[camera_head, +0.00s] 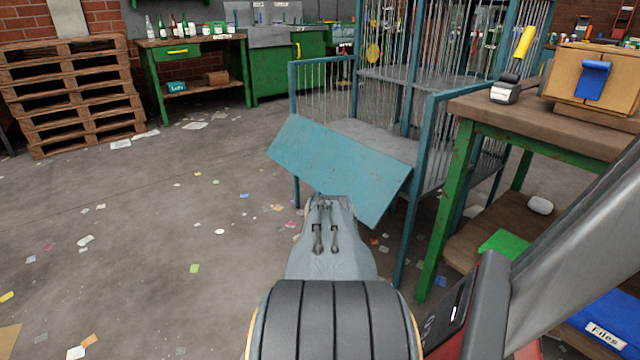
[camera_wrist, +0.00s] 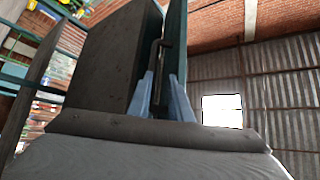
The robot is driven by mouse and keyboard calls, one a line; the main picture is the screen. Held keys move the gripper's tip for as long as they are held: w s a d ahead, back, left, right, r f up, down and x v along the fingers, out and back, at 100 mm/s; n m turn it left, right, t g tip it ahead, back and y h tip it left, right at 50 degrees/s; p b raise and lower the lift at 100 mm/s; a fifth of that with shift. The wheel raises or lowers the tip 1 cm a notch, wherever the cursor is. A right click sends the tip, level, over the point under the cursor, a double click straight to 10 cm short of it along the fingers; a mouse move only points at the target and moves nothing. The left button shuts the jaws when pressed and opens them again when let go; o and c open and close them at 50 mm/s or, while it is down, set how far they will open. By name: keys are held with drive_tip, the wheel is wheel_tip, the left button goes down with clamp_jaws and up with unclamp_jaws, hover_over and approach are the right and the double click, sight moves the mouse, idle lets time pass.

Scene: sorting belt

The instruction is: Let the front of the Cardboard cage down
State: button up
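The cage (camera_head: 433,135) is a blue metal frame with wire mesh, right of centre in the head view. Its front panel (camera_head: 335,165) is a flat blue flap, tilted outward and down from the shelf edge. My gripper (camera_head: 330,201) is at the flap's outer edge in the head view, where my wrist hides the fingertips. In the wrist view, the two pale blue fingers (camera_wrist: 162,88) stand on either side of a dark bent handle (camera_wrist: 155,60) and appear closed on it. The label of the cage cannot be read.
A green-legged workbench (camera_head: 545,120) stands close on the right, with a yellow-handled tool (camera_head: 512,65) and a wooden box (camera_head: 600,78) on top. Wooden pallets (camera_head: 68,90) are stacked at the far left. The floor to the left is open, with scattered paper scraps.

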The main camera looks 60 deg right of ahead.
drive_tip(key=shift+s+a+f, duration=0.15)
drive_tip(key=shift+s+a, duration=0.05)
drive_tip(key=p+v, duration=0.1)
drive_tip(key=v, duration=0.8)
drive_tip(key=shift+d+f, duration=0.2)
drive_tip(key=shift+d, duration=0.05)
idle(0.7)
drive_tip(key=shift+s, duration=0.1)
idle(0.6)
